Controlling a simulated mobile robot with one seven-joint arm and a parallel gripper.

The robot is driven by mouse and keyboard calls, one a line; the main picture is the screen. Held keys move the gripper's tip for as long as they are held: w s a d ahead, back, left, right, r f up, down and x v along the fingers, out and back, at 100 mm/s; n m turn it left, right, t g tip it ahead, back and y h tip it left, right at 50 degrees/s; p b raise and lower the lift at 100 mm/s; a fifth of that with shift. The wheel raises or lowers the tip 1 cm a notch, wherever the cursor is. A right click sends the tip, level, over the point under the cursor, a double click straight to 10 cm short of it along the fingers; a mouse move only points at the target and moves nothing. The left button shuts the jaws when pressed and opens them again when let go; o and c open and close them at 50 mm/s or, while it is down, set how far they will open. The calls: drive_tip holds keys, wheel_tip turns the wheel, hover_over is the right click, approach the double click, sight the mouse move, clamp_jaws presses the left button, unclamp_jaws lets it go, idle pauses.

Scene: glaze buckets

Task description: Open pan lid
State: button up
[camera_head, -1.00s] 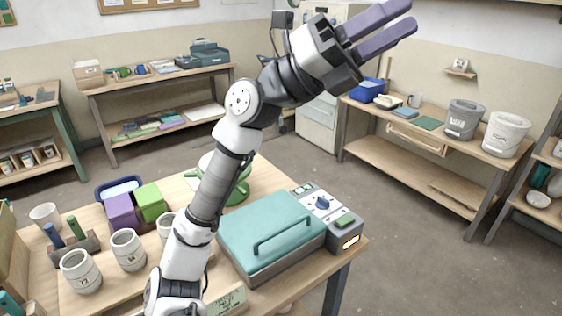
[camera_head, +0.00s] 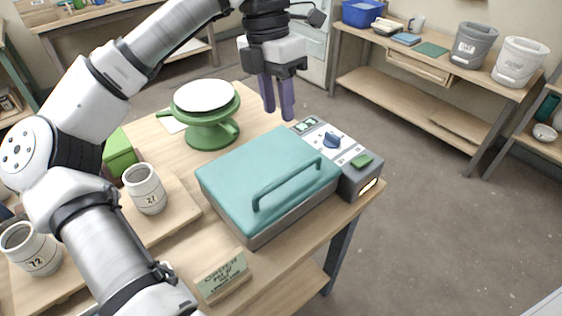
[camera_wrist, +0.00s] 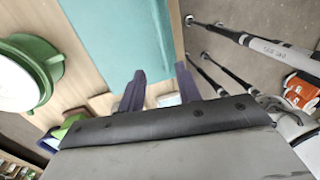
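The pan is a low grey box with a flat teal lid (camera_head: 265,175) lying shut on it, on the wooden table. A teal bar handle (camera_head: 286,184) stands up along the lid's near side. The lid also shows in the wrist view (camera_wrist: 112,35), where the handle is not seen. My gripper (camera_head: 279,112) points down with two purple fingers, beyond the pan's far edge near the control panel, apart from the lid. In the wrist view the fingers (camera_wrist: 160,72) are spread with nothing between them.
A grey control panel with a blue knob (camera_head: 331,140) adjoins the pan's right side. A green banding wheel (camera_head: 208,130) with a white top stands left of my gripper. A cup (camera_head: 145,188) stands left of the pan, and a small sign (camera_head: 222,277) in front.

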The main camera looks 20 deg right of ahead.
drive_tip(key=s+f, duration=0.1)
drive_tip(key=f, duration=0.3)
drive_tip(key=s+f+p, duration=0.1)
drive_tip(key=f, duration=0.3)
drive_tip(key=d+f+p, duration=0.1)
drive_tip(key=f, duration=0.4)
drive_tip(key=shift+s+f, duration=0.1)
drive_tip(key=shift+s, duration=0.3)
clamp_jaws()
